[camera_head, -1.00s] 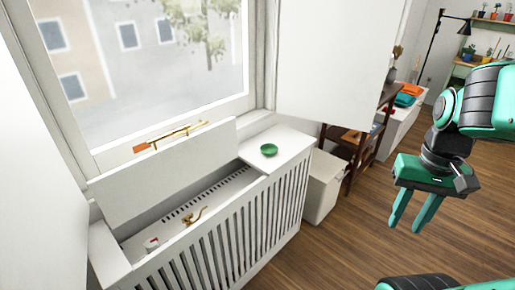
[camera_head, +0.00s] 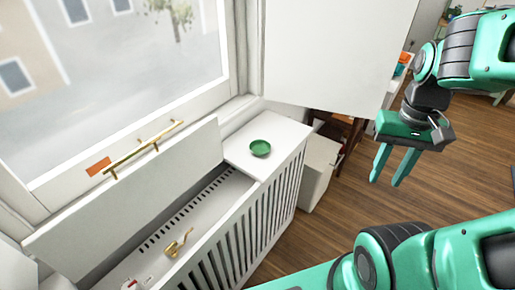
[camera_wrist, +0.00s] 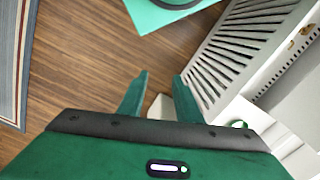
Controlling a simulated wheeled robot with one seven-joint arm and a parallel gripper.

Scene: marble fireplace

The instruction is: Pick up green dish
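The green dish (camera_head: 260,148) is small, round and shallow. It sits upright on the flat white top at the right end of the radiator cover, below the window. In the wrist view a small part of the dish (camera_wrist: 239,124) shows at the right, just above the edge of my gripper body, which may hide some of it. My gripper (camera_head: 386,182) is open and empty, its two fingers apart and pointing down. It hangs over the wooden floor, to the right of the dish and well apart from it. In the wrist view its fingers (camera_wrist: 160,84) have nothing between them.
The white slatted radiator cover (camera_head: 254,222) has a raised lid panel (camera_head: 140,205) with a brass handle. A brass object (camera_head: 178,242) lies in its open well. A white shutter panel (camera_head: 335,50) hangs above and behind the dish. A white box (camera_head: 318,172) stands beside the cover.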

